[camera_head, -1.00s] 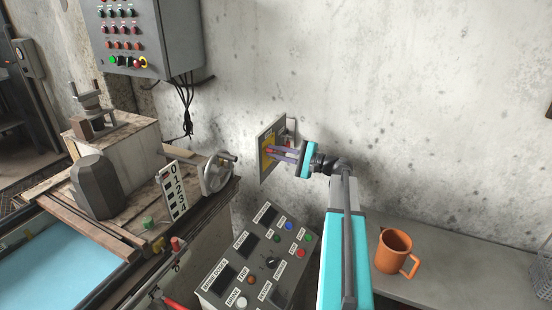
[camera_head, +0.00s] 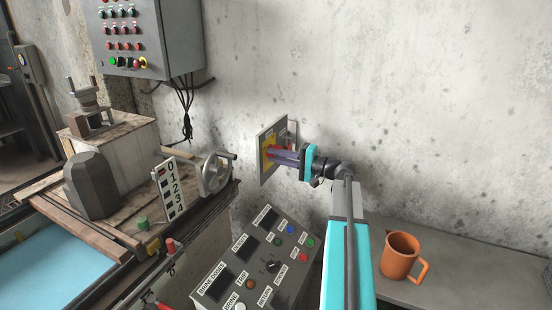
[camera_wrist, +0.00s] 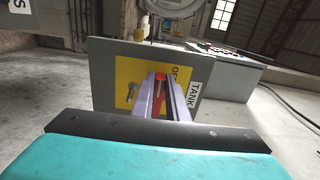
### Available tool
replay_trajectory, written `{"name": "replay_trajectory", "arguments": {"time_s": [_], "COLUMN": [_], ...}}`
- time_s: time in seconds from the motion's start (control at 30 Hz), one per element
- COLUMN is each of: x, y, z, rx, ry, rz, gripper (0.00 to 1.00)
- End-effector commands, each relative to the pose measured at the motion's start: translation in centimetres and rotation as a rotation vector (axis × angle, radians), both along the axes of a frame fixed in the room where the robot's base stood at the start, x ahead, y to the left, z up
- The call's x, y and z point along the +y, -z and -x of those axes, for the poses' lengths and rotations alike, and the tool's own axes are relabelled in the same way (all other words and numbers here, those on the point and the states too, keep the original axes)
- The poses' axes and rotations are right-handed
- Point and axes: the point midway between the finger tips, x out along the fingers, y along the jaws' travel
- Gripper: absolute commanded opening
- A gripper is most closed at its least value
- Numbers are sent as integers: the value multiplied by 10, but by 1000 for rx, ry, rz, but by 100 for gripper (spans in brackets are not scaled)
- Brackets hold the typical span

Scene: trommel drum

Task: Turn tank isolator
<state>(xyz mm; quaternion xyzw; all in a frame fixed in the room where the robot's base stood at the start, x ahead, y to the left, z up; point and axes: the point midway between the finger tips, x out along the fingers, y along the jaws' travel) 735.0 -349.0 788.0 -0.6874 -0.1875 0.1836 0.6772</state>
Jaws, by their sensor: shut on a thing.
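The tank isolator (camera_head: 263,168) is a grey plate with a yellow panel on the concrete wall. In the wrist view its plate (camera_wrist: 108,92) carries a yellow panel (camera_wrist: 129,72), partly covered lettering and a white "TANK" label (camera_wrist: 196,101). My gripper (camera_head: 272,153) reaches to it from the right, and its fingers (camera_wrist: 160,95) are shut on the red handle (camera_wrist: 158,84) in front of the yellow panel. The fingers hide much of the handle and some of the lettering. A small metal hasp-like piece (camera_wrist: 131,94) stands beside the handle.
A sloped control console (camera_head: 243,285) stands below the isolator. A handwheel (camera_head: 216,174) is to its left, near a numbered plate (camera_head: 170,188). An orange mug (camera_head: 399,256) stands on a grey bench at the right. A control cabinet (camera_head: 185,40) hangs upper left.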

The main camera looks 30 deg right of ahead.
Motion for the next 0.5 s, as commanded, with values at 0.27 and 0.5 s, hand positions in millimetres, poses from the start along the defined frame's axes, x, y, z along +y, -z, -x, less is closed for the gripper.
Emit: {"name": "replay_trajectory", "arguments": {"time_s": [0.27,0.5], "x": [2,1], "y": [3,2], "z": [1,1], "rx": [5,3], "ry": [-8,-4], "rz": [4,2], "gripper": [22,32]}}
